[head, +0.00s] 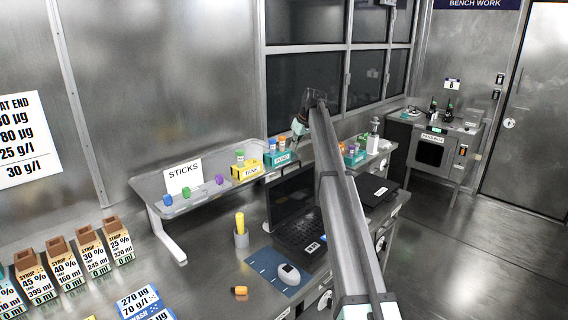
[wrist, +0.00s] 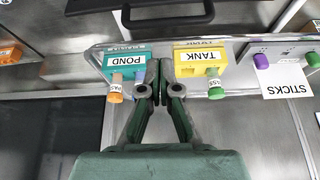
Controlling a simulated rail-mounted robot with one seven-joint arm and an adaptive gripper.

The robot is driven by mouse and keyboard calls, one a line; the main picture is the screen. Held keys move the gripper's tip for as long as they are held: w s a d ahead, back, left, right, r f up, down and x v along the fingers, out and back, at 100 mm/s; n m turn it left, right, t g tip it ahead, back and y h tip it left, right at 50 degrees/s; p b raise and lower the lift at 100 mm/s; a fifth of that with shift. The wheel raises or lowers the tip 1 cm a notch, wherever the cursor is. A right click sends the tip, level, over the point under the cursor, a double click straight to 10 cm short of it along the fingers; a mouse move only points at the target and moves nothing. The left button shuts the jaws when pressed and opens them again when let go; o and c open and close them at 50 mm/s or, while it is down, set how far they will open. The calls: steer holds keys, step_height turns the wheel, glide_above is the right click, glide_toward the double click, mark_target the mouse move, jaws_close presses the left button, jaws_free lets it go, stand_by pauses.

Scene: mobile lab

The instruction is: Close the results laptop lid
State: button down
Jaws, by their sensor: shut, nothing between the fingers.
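An open black laptop (head: 293,197) stands on the metal bench in the head view, its screen upright and its keyboard (head: 298,233) facing the front right. My arm crosses in front of its right side and hides part of it. My gripper (head: 298,128) is above and behind the laptop, near the raised shelf. In the wrist view my gripper (wrist: 160,70) is shut and empty, with its fingertips between the teal POND rack and the yellow TANK rack. A dark panel (wrist: 45,135) at the lower left of the wrist view may be the laptop screen.
The raised shelf (head: 215,194) holds the yellow TANK rack (head: 247,171), the teal POND rack (head: 281,159) and several coloured vials. A flat black device (head: 374,190) lies right of my arm.

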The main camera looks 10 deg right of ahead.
steer(key=s+p+x, duration=0.1)
steer(key=p+x, duration=0.4)
steer(key=x, duration=0.1)
steer(key=shift+f, duration=0.45)
steer(key=shift+a+n, duration=0.15)
steer(key=shift+n, duration=0.15)
stand_by(0.3)
